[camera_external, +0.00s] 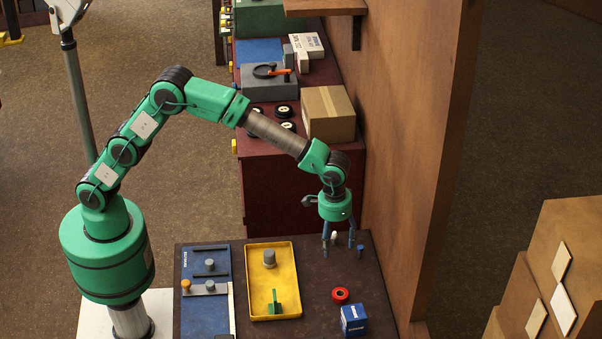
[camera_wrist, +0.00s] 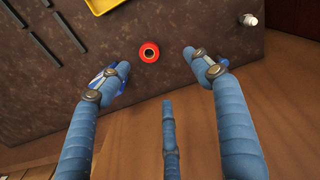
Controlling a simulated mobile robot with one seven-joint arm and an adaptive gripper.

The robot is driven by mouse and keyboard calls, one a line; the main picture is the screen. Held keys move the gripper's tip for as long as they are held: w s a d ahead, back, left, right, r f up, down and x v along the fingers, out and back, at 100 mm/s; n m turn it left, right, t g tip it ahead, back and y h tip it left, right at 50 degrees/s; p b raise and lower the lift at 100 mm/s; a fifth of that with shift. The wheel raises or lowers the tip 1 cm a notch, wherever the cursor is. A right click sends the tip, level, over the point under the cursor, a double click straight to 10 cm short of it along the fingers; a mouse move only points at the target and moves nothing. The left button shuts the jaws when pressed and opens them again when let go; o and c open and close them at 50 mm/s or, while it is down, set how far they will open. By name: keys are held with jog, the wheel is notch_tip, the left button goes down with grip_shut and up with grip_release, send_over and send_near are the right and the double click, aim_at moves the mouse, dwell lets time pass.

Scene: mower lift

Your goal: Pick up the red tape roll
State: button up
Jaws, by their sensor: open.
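The red tape roll (camera_external: 340,295) lies flat on the dark tabletop, right of the yellow tray. In the wrist view the tape roll (camera_wrist: 149,44) shows at upper middle, with its dark hole facing up. My gripper (camera_external: 339,240) hangs fingers-down over the back right part of the table, behind and above the roll. It is open and empty. In the wrist view my gripper (camera_wrist: 157,64) has its blue fingers spread, and the roll appears between and beyond the two side fingertips, not touched as far as I can tell.
A small blue peg (camera_external: 361,251) and a white piece (camera_external: 334,237) stand near my fingers. The yellow tray (camera_external: 257,284) is to the left. A brown wall (camera_external: 400,150) rises along the right.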

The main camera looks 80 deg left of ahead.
send_over(340, 293)
notch_tip(340, 293, down, 6)
jog(key=shift+w+r+g+p, duration=0.15)
jog(key=shift+w+g+p, duration=0.1)
jog(key=shift+g+p, duration=0.05)
jog(key=shift+f+b, duration=0.8)
jog(key=shift+f, duration=3.5)
jog(key=shift+s+f+b, duration=0.2)
jog(key=shift+f+b, duration=0.6)
jog(key=shift+f, duration=1.85)
